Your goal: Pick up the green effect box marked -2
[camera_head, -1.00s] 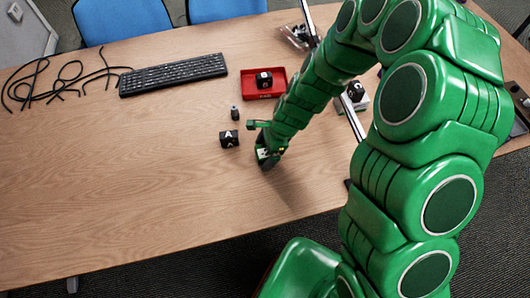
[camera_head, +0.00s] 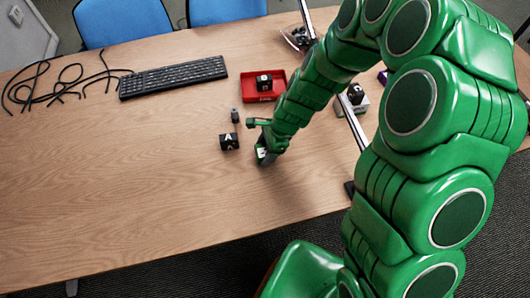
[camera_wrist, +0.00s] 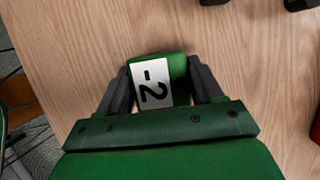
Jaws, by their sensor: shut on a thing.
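The green effect box (camera_wrist: 176,66) shows in the wrist view with a white label reading -2 on its face. My gripper (camera_wrist: 160,80) is shut on it, with one dark finger on its left side and one on its right. In the head view my gripper (camera_head: 266,150) is over the table, just right of a black cube marked A. The box is mostly hidden by the gripper there. I cannot tell from these views how far the box is from the tabletop.
The black cube marked A (camera_head: 229,141) and a small dark object (camera_head: 235,115) stand close left of my gripper. A red tray (camera_head: 250,88) holding a black cube (camera_head: 264,82) is behind. A keyboard (camera_head: 173,76) and black cables (camera_head: 50,82) lie back left. The front left table (camera_head: 110,190) is clear.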

